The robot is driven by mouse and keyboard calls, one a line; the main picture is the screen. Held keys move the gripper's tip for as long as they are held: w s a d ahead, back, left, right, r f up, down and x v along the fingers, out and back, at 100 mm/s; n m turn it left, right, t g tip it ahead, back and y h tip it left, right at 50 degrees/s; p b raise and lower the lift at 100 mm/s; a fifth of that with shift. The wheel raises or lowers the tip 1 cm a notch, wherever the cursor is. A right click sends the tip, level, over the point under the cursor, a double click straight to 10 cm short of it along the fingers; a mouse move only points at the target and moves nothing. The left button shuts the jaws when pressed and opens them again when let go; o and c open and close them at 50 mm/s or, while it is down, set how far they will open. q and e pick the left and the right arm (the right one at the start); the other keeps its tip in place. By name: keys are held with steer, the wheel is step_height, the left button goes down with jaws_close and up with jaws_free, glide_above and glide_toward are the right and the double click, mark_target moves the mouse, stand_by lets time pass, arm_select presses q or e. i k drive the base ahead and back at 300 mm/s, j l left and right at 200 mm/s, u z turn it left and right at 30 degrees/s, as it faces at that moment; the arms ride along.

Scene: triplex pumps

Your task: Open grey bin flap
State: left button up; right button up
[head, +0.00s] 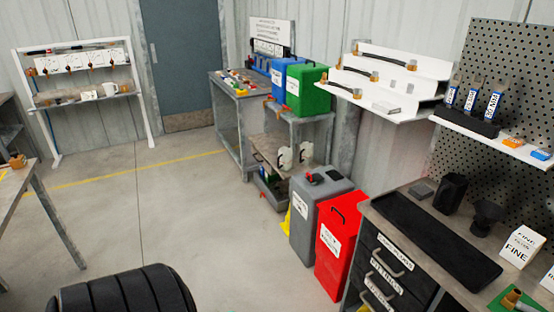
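The grey bin (308,235) stands on the floor right of centre, with a white label on its front. Its grey top (330,186) looks closed, though its flap is too small to make out clearly. A small red and black item (315,178) sits on that top at the back left. Neither my left nor my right gripper is in view.
A red bin (350,217) stands close to the grey bin's right. The drawer bench (405,196) is further right. A black ribbed shape (125,292) fills the bottom left; open floor (215,230) lies left of the bins.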

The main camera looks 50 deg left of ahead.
mark_target(315, 175)
steer(key=u, duration=1.4)
steer(key=z, duration=0.25)
steer(key=i+j+z, duration=0.25)
steer(key=z, duration=0.15)
steer(key=i+j+z, duration=0.15)
steer(key=j+z, duration=0.25)
steer(key=i+j+z, duration=0.15)
steer(key=j+z, duration=0.2)
steer(key=i+j+z, duration=0.15)
steer(key=j, duration=0.65)
steer(key=i+j+z, duration=0.15)
steer(key=j, duration=0.7)
steer(key=j+z, duration=0.1)
steer(key=j, duration=0.7)
